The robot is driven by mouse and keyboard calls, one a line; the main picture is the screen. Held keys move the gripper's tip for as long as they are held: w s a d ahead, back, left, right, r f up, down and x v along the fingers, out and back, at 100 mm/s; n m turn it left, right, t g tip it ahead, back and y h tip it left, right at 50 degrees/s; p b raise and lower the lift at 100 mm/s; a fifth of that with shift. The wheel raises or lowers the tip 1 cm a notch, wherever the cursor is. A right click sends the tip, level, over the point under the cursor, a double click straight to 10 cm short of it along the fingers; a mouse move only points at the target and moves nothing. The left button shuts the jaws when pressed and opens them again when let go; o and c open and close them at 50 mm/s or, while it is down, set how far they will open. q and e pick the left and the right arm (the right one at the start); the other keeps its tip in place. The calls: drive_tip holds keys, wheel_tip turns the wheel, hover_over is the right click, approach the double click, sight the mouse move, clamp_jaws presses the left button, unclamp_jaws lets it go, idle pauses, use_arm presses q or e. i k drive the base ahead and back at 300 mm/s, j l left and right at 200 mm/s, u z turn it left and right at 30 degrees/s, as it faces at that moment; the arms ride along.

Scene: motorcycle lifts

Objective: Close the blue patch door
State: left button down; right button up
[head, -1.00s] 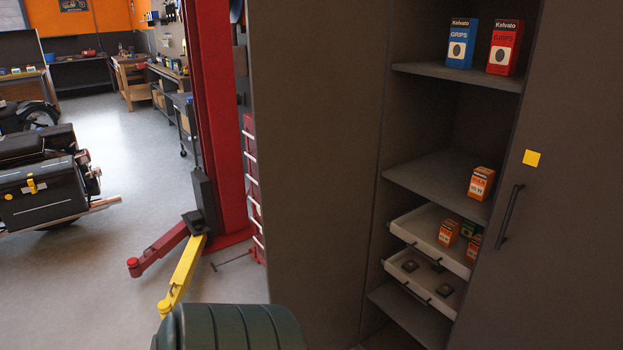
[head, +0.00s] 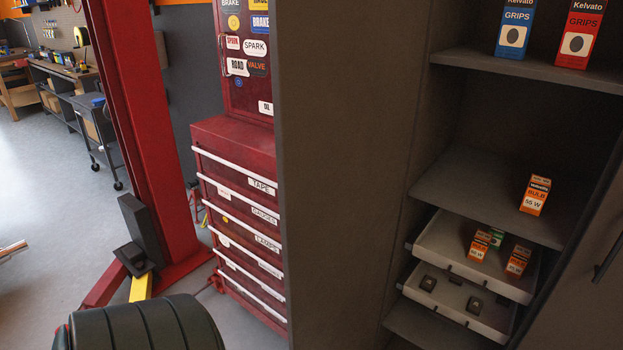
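A tall dark grey cabinet stands open on the right in the head view, with its shelves (head: 490,190) showing. A broad dark grey panel (head: 345,180) rises at the left of the opening; I cannot tell for sure whether it is a swung-out door or a side wall. A grey door with a dark bar handle (head: 607,258) shows at the right edge, partly cut off. No blue patch is visible on either surface. Neither of my grippers is in view.
A red tool chest (head: 240,215) with labelled drawers stands left of the panel. A red lift post (head: 140,130) is further left. A dark ribbed rounded object (head: 140,328) is at the bottom. Boxes stand on the shelves and trays.

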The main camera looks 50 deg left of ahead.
sight(345, 74)
drive_tip(key=k+j, duration=0.1)
drive_tip(key=j, duration=0.5)
drive_tip(key=k+j, duration=0.1)
drive_tip(key=j, duration=0.45)
drive_tip(key=k+j, duration=0.1)
drive_tip(key=j, duration=1.1)
drive_tip(key=k, duration=0.05)
